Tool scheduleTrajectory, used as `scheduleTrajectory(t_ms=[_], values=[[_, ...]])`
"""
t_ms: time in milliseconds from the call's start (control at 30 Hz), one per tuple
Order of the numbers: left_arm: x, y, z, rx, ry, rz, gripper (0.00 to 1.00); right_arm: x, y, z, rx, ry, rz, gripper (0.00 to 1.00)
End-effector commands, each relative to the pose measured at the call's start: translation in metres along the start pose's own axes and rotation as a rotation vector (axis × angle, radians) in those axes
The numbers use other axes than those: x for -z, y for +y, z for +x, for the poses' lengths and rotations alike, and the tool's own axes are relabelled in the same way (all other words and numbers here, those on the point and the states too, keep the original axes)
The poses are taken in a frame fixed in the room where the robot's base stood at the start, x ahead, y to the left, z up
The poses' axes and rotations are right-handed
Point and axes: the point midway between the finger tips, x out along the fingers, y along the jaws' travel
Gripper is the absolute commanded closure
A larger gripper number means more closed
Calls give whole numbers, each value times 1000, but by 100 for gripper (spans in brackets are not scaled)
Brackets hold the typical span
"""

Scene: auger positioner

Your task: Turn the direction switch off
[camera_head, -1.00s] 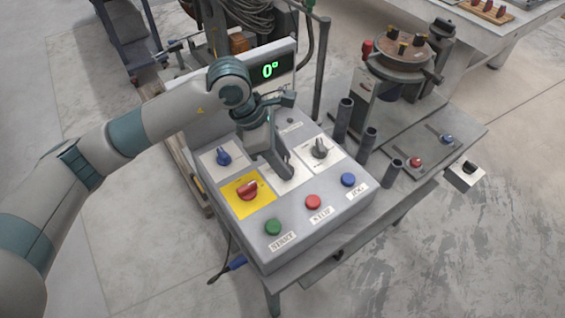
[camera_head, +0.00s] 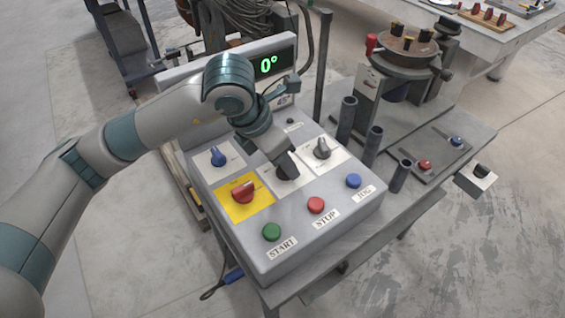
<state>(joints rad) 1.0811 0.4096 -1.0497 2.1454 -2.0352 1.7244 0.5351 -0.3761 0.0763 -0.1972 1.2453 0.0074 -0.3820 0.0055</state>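The control box (camera_head: 300,228) stands on a bench in the middle of the view. On its top are a blue knob (camera_head: 217,155), a red knob on a yellow plate (camera_head: 242,191) and a grey knob on a white plate (camera_head: 322,148). A middle white plate (camera_head: 290,187) lies between the red and grey knobs. My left gripper (camera_head: 290,172) points down over this middle plate and hides whatever knob is there. Its fingers are seen edge-on, so I cannot tell if they hold anything. I cannot read which switch is the direction switch. My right gripper is out of view.
Green (camera_head: 271,231), red (camera_head: 316,205) and blue (camera_head: 353,181) buttons line the box's front edge. A display (camera_head: 268,65) reads 0°. Dark upright tubes (camera_head: 373,144) and a round-topped machine (camera_head: 404,47) stand to the right.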

Motion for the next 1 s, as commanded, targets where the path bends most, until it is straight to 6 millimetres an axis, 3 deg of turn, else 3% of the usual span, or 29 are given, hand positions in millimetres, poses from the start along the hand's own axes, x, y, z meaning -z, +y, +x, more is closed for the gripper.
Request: scheduleTrajectory(t_ms=[400,433,500,1000], values=[[0,0,-1,-5,0,-9,85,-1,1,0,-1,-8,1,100],[0,0,-1,-5,0,-8,55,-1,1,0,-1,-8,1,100],[0,0,-1,-4,0,-8,43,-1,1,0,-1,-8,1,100],[0,0,-9,-4,-1,-7,43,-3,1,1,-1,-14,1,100]])
